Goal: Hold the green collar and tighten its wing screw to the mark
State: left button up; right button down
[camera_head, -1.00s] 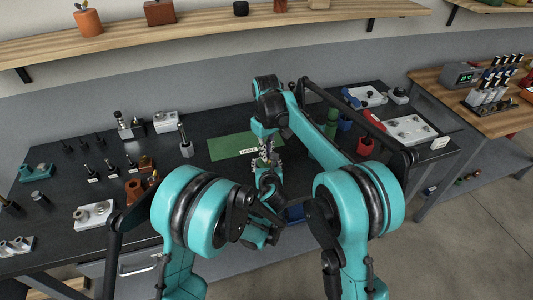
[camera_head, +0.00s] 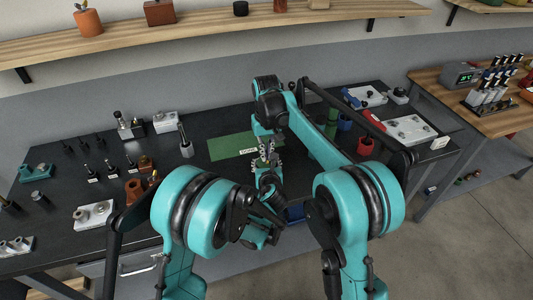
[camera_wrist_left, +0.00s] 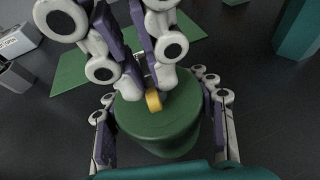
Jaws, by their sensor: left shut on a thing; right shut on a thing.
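The green collar (camera_wrist_left: 158,132) stands in the middle of the left wrist view, its round top facing up. My left gripper (camera_wrist_left: 162,112) is shut on it, with a finger on either side. A small yellow wing screw (camera_wrist_left: 153,101) shows at the collar's top. My right gripper (camera_wrist_left: 148,82) comes down from above and is shut on the wing screw, hiding part of it. In the head view my right gripper (camera_head: 266,152) points down in front of the green mat. The collar is hidden there by my arms. No mark can be made out.
The green mat (camera_head: 222,149) lies on the dark bench with a small label on it. Metal fittings and a grey stand (camera_head: 186,146) are to the left. Red cups (camera_head: 365,146), a green cylinder (camera_head: 331,124) and a white plate (camera_head: 412,130) are to the right.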

jog(key=c, duration=1.7)
grip_release()
notch_tip(320, 180, up, 12)
